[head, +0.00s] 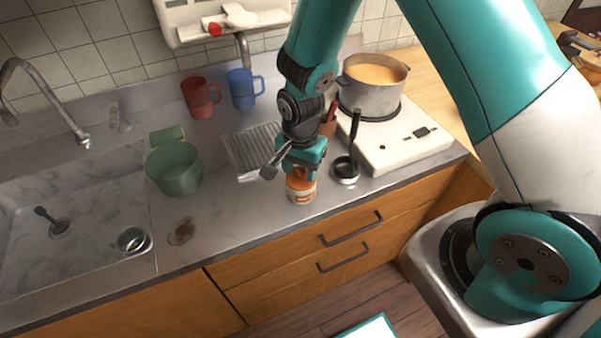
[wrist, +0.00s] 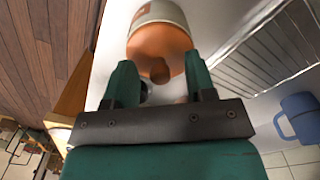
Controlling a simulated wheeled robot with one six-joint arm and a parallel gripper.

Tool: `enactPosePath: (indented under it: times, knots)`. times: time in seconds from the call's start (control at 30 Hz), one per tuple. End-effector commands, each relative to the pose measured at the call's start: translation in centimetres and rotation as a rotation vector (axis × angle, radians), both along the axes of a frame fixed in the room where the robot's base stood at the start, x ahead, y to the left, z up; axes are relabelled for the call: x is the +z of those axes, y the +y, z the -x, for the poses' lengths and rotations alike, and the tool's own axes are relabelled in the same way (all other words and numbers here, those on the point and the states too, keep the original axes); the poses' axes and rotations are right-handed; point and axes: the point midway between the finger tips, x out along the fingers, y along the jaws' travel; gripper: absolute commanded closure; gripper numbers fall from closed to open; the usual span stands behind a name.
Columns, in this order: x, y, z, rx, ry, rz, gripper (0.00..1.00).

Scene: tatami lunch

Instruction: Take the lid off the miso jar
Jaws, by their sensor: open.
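The miso jar (head: 301,195) stands upright on the counter near its front edge, white with an orange label. Its orange-brown lid (wrist: 160,45) with a round knob is on top of the jar. In the head view my gripper (head: 302,168) is right above the jar and hides part of the lid. In the wrist view my gripper (wrist: 158,80) is open, its two teal fingers on either side of the lid's knob. I cannot tell whether the fingertips touch the lid.
A ladle (head: 347,165) rests in a dark holder close right of the jar. A white stove (head: 400,145) with a soup pot (head: 372,92) stands behind it. A wire rack (head: 250,150), a green tub (head: 174,170) and red (head: 200,97) and blue (head: 243,90) mugs are left.

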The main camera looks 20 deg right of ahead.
Motion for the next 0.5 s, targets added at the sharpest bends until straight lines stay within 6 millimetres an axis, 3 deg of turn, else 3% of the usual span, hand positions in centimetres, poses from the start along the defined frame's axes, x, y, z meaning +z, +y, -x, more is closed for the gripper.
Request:
enactPosePath:
  times: [0.27, 0.4, 0.5]
  knots:
    - [-0.48, 0.0, 0.0, 0.0, 0.0, 0.0, 0.5]
    - [-0.46, 0.0, 0.0, 0.0, 0.0, 0.0, 0.77]
    - [-0.45, 0.0, 0.0, 0.0, 0.0, 0.0, 0.8]
